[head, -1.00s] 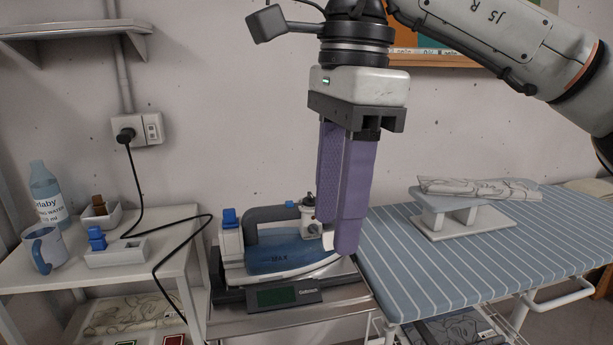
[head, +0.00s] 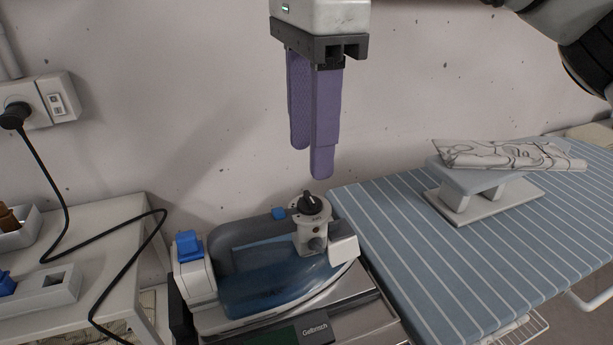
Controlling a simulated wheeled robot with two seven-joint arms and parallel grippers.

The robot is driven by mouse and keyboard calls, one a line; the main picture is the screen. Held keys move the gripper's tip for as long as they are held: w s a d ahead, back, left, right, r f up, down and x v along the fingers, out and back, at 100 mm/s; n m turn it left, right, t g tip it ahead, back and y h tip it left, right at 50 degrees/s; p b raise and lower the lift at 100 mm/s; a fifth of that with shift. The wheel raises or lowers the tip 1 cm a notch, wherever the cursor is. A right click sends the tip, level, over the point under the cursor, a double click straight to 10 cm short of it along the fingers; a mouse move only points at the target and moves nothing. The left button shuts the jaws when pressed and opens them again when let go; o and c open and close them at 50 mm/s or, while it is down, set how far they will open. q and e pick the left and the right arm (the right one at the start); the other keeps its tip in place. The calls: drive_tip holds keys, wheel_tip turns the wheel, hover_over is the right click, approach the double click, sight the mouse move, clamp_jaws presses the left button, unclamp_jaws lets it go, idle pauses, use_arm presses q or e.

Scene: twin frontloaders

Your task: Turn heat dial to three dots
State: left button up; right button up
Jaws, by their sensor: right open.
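The heat dial (head: 310,203) is a black knob on a pale round base at the front top of the blue iron (head: 265,278). Its dot marks are too small to read. The iron lies on a scale-like metal stand (head: 370,318) with a dark display. My right gripper (head: 310,160), with two purple fingers pointing down, is open and empty. Its fingertips are above the dial and apart from it. My left gripper is not in view.
A striped ironing board (head: 420,260) stands to the right, with a small sleeve board (head: 490,195) and folded cloth (head: 510,154) on it. A white side table (head: 110,225) is at left. A black cord (head: 66,205) runs from the wall socket (head: 45,103).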

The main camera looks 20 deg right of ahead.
sight(310, 196)
wheel_tip(310, 196, down, 7)
drive_tip(key=shift+w+r, duration=0.1)
drive_tip(key=c, duration=1)
